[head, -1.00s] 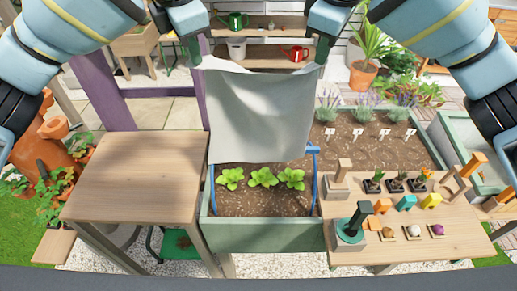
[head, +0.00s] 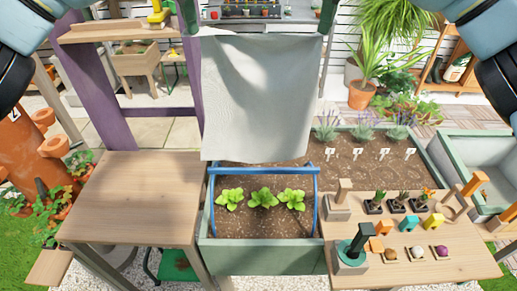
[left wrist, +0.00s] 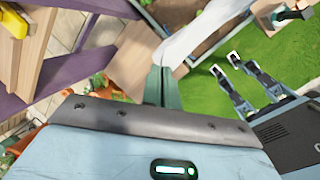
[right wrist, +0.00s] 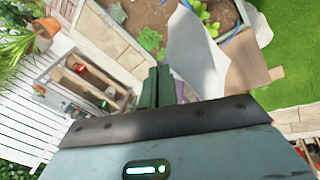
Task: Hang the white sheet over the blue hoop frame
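The white sheet (head: 258,95) hangs upright by its two upper corners between my grippers, above the near part of the planter. My left gripper (head: 190,18) is shut on its left corner; the fingers also show in the left wrist view (left wrist: 163,86), beside the sheet (left wrist: 190,30). My right gripper (head: 327,18) is shut on its right corner; its fingers show in the right wrist view (right wrist: 157,86), beside the sheet (right wrist: 203,55). The blue hoop frame (head: 318,205) stands over the bed. Its front bar is in plain view below the sheet's lower edge; the sheet hides what lies behind.
Green seedlings (head: 262,199) grow inside the planter (head: 262,257). A bare wooden table (head: 135,200) stands at left. At right, a wooden bench (head: 430,262) holds tools, small pots and colored blocks. A purple post (head: 183,85) rises behind the table.

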